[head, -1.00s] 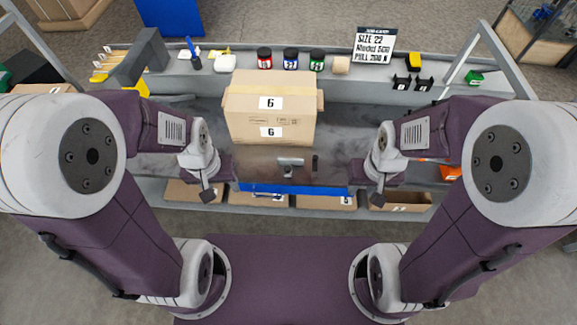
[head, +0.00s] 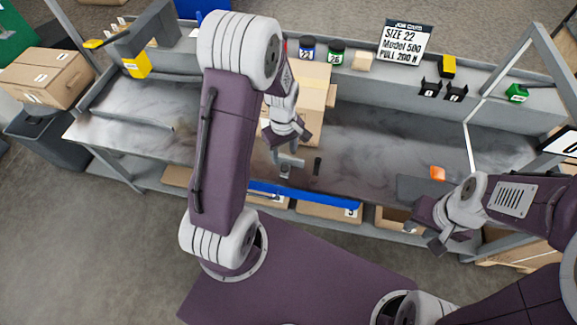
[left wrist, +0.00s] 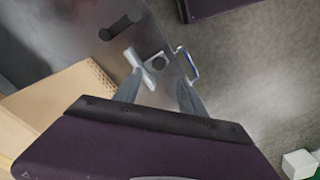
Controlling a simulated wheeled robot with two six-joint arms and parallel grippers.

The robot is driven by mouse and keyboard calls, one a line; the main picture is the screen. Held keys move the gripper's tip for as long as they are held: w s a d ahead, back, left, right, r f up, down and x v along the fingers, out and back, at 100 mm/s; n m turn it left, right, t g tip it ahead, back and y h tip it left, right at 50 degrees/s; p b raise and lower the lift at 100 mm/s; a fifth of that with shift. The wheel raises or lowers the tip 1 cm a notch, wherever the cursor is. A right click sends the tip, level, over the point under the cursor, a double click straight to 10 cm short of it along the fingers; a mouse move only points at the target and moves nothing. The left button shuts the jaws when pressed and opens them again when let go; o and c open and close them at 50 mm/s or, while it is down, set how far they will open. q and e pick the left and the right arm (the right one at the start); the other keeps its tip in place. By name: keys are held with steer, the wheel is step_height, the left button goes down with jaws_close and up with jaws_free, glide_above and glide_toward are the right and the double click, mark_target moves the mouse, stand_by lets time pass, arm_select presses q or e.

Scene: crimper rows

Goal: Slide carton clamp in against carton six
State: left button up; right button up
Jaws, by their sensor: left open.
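Carton six (head: 313,92) is a tan box standing on the grey bench, partly hidden behind my left arm. It also shows at the left of the left wrist view (left wrist: 62,88). The carton clamp (head: 290,161) is a small grey T-shaped piece on the bench in front of the carton, and it shows beyond my fingers in the left wrist view (left wrist: 140,67). My left gripper (left wrist: 160,82) is open and empty, its fingertips pointing at the clamp; whether they touch it I cannot tell. My right gripper (head: 440,240) hangs by the bench's front right; its fingers are unclear.
A small black piece (head: 317,166) lies right of the clamp. A blue strip (head: 312,198) runs along the front edge. Jars (head: 336,52), a sign (head: 405,43) and black holders (head: 443,89) stand on the back ledge. The bench right of the carton is mostly clear.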

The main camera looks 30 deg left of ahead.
mark_target(285, 167)
arm_select(q)
step_height(285, 167, down, 8)
steer(key=shift+w+f+b, duration=0.1)
steer(key=shift+b, duration=0.75)
jaws_close()
stand_by(0.7)
